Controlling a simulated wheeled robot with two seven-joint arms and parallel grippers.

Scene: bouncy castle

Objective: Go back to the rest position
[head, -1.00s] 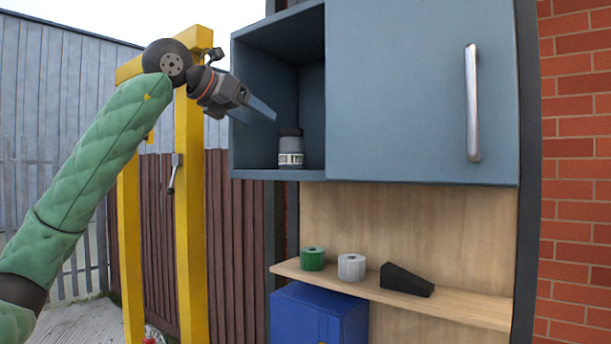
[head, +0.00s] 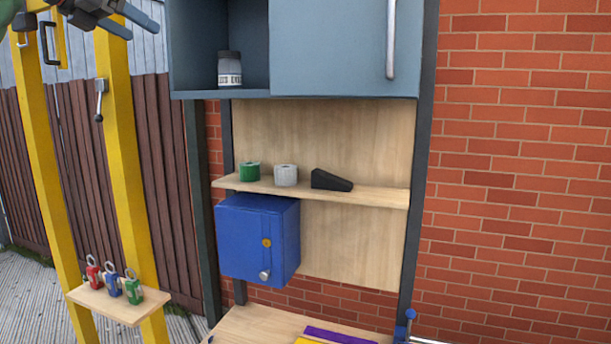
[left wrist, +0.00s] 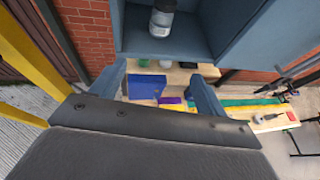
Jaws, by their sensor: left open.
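My left gripper (head: 134,22) is at the top left of the head view, left of the grey-blue cabinet (head: 343,48). It is open and empty, with its two blue-grey fingers apart. In the left wrist view the open left gripper (left wrist: 160,88) has a finger on each side, with nothing between them. A grey jar with a dark lid and a white lettered label (head: 230,70) stands upright in the cabinet's open left compartment, apart from the gripper. The jar also shows in the left wrist view (left wrist: 162,18), beyond the fingers. My right gripper is not in view.
A wooden shelf (head: 380,196) holds a green roll (head: 249,172), a light grey roll (head: 286,175) and a black wedge (head: 331,181). Below hangs a blue box (head: 248,240). Yellow posts (head: 120,150) stand left, with padlocks (head: 112,282) on a small ledge. A worktop (head: 250,328) lies below.

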